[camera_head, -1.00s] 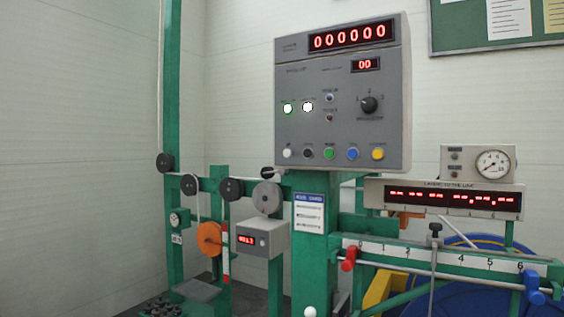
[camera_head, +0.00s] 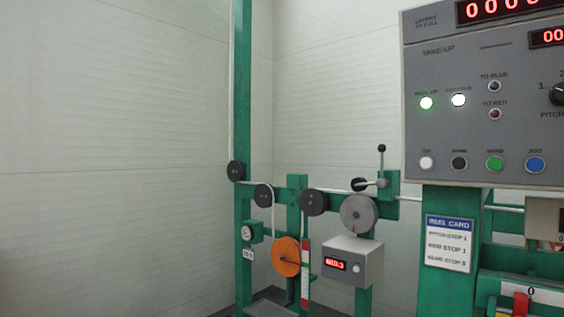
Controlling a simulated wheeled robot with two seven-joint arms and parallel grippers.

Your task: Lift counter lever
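A small upright lever (camera_head: 382,165) with a black ball knob stands on a grey pivot on the green crossbar, left of the grey control panel. Just below and left of it is a grey metal wheel (camera_head: 359,211). Under the wheel sits a grey counter box (camera_head: 352,262) with a red lit display and a small round knob. The lever stands clear of the panel's left edge. Neither of my grippers is in view.
The control panel (camera_head: 485,95) fills the upper right, with a reel card (camera_head: 449,243) below. Black rollers (camera_head: 314,202) and an orange disc (camera_head: 286,257) line the green frame. A tall green post (camera_head: 243,90) stands left. Bare wall fills the left side.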

